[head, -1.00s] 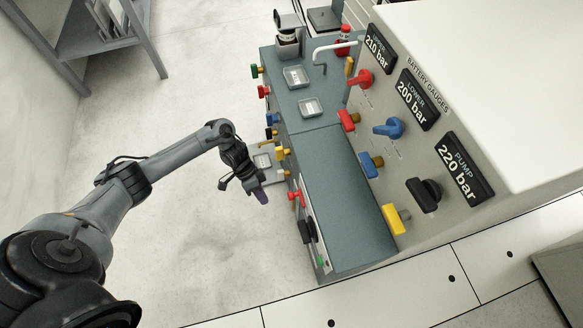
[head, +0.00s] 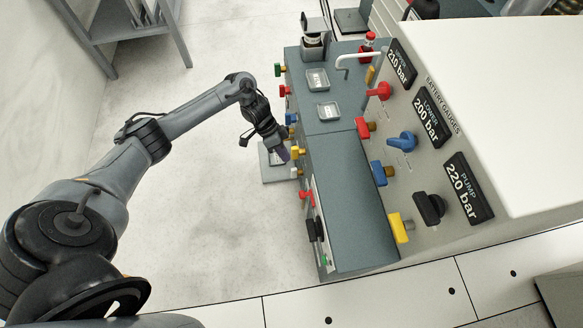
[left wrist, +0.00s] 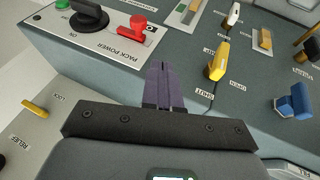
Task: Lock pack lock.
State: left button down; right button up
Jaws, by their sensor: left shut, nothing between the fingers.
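The cabinet face (left wrist: 115,60) carries a "PACK POWER" label beside a red handle (left wrist: 138,28) and a black knob (left wrist: 88,16) marked "ON". In the head view these are a red handle (head: 307,197) and a black knob (head: 313,229). A small yellow lever (left wrist: 35,107) marked "LOCK" sits on a light grey panel at the left of the wrist view. My left gripper (head: 283,154) is shut and empty beside the cabinet's left side. In the wrist view its fingertips (left wrist: 165,75) show in front of the face, between the red handle and a yellow lever; contact is unclear.
A yellow lever (left wrist: 217,60) marked "SHUT", a white lever (left wrist: 233,15) and a blue lever (left wrist: 295,100) project nearby. The gauge console (head: 430,180) stands at the right. A grey rack (head: 130,30) is at the upper left. Open floor (head: 210,220) lies left of the cabinet.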

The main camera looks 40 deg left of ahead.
aim_at(303, 198)
pick_arm(q)
jog(key=s+d+b+x, duration=0.1)
jog(key=b+x, duration=0.4)
jog(key=x, duration=0.7)
jog(key=shift+s+d+r+b, duration=0.15)
jog(key=shift+s+d+b, duration=0.2)
jog(key=shift+s+d, duration=0.2)
jog(key=s+d+p, duration=0.1)
jog(key=p, duration=0.1)
jog(key=s+d+p, duration=0.1)
jog(key=p, duration=0.1)
jog(key=shift+d+r, duration=0.3)
jog(key=shift+d, duration=0.05)
jog(key=shift+s+d+f, duration=0.15)
jog(key=shift+d+f, duration=0.15)
